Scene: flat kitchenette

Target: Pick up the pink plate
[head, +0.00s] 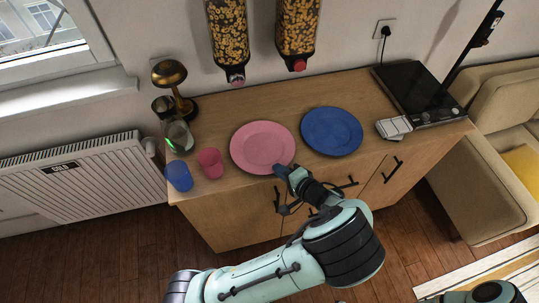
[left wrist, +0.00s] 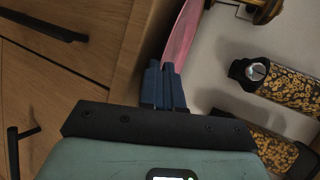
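The pink plate (head: 262,146) lies on the wooden counter, left of the blue plate. In the left wrist view, the pink plate (left wrist: 182,38) shows nearly edge-on as a pink strip just beyond the fingertips. My left gripper (head: 281,170) is at the plate's near right rim. In the left wrist view, its blue fingers (left wrist: 161,66) are close together with the rim between their tips, so it looks shut on the plate. The fingers hide a small part of the rim. My right gripper is not in view.
A blue plate (head: 332,131) lies close to the right. A pink cup (head: 210,163), a blue cup (head: 179,177) and a gold lamp (head: 171,76) stand to the left. Cereal dispensers (head: 228,40) hang behind. A black hob (head: 418,91) is at the right. The counter's front edge is near.

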